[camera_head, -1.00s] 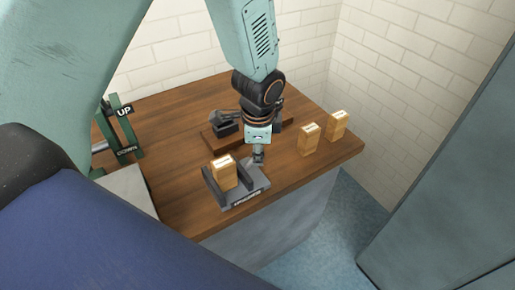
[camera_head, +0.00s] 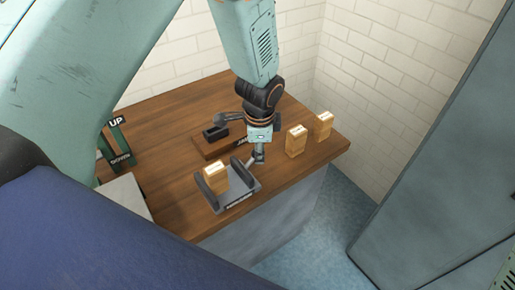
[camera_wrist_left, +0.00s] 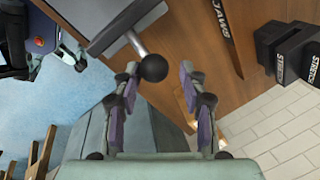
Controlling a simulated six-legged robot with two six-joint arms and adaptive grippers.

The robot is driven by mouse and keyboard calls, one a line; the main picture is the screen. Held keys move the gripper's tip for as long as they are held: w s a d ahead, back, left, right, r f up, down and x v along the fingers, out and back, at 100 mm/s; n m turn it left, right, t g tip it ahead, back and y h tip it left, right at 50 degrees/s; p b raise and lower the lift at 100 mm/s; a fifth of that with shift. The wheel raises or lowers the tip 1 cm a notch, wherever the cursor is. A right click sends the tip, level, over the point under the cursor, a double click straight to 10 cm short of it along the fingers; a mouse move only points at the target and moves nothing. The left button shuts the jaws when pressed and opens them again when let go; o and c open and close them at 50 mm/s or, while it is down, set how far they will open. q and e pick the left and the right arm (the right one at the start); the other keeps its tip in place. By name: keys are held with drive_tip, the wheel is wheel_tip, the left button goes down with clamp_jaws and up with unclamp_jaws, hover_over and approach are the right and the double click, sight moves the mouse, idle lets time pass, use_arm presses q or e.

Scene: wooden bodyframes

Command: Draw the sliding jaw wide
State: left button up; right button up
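The grey clamp (camera_head: 240,199) sits near the table's front edge. A wooden block (camera_head: 216,180) stands upright in it, beside the left jaw (camera_head: 205,191). The right jaw (camera_head: 243,172) stands apart from the block, with a visible gap. A grey bar ending in a black ball knob (camera_wrist_left: 153,67) shows in the left wrist view. My left gripper (camera_head: 259,157) is at the clamp's right side. In the wrist view its two fingers (camera_wrist_left: 160,85) are apart, with the knob between their tips. The knob is close to the left finger, with a gap to the right one. My right gripper is not in view.
Two more wooden blocks (camera_head: 296,142) and (camera_head: 324,126) stand near the table's right edge. A black lever device (camera_head: 216,132) on a wooden board labelled JAWS is behind the clamp. A green UP/DOWN stand (camera_head: 117,145) is at the left. A brick wall closes the back.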

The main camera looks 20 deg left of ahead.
use_arm(q)
drive_tip(key=shift+o, duration=0.7)
drive_tip(key=shift+f, duration=0.1)
drive_tip(key=shift+s, duration=0.1)
drive_tip(key=shift+s+a, duration=0.1)
drive_tip(key=v, duration=1.2)
